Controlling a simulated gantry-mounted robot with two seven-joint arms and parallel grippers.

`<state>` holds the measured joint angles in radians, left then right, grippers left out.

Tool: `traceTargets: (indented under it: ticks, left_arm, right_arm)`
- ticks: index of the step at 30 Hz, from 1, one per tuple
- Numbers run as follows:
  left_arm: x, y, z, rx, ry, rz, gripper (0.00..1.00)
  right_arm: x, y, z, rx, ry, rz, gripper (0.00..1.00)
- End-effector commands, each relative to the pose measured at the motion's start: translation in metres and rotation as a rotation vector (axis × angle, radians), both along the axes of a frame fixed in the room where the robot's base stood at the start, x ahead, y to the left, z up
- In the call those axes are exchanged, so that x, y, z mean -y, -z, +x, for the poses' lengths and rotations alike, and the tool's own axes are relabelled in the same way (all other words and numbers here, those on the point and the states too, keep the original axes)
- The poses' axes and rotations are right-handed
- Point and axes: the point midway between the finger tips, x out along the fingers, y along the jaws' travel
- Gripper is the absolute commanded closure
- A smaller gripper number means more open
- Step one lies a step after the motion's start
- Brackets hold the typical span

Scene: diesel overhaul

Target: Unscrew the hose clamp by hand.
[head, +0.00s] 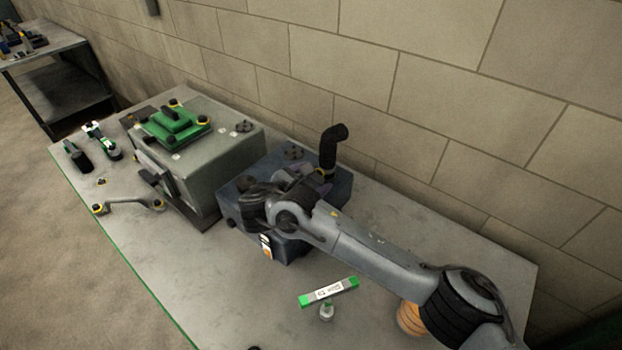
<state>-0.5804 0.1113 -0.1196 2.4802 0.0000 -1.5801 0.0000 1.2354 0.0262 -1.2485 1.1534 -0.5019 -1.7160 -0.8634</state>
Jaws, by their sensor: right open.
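A black elbow hose (328,150) stands up from the dark blue-grey block (342,190) near the back of the bench. A small yellowish band, which looks like the hose clamp (325,173), sits around the hose's lower end. My right arm reaches in from the lower right over the block. My right gripper (303,171) is open just left of the clamp, close to the hose. The wrist partly covers the block, and the fingertips are small and dark, so I cannot tell if they touch the clamp. My left gripper is not in view.
A grey metal box (230,160) with a green part (175,124) on top stands left of the block. A yellow-ended link (128,204) and small green-and-white items lie further left. A green-ended bar (329,292) lies in front. The wall is close behind.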

Motion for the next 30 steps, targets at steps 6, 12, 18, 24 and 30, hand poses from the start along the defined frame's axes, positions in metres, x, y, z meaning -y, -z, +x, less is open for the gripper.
traceTargets:
  ticks: [6, 12, 18, 24, 30]
  left_arm:
    - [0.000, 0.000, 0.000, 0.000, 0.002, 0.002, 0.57]
    - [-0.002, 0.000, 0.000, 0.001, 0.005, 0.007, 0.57]
    - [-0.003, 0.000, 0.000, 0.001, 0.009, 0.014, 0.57]
    - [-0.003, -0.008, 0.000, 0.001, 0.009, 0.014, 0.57]
    - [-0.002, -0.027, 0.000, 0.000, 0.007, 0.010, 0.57]
  right_arm:
    - [0.000, 0.000, 0.000, 0.000, 0.000, 0.000, 0.33]
    - [0.000, 0.000, 0.000, 0.000, 0.000, 0.000, 0.64]
    - [0.000, 0.000, 0.000, -0.001, 0.001, -0.001, 0.82]
    - [-0.001, -0.003, 0.000, -0.024, 0.002, -0.026, 0.82]
    - [-0.002, -0.006, 0.000, -0.093, 0.001, -0.103, 0.82]
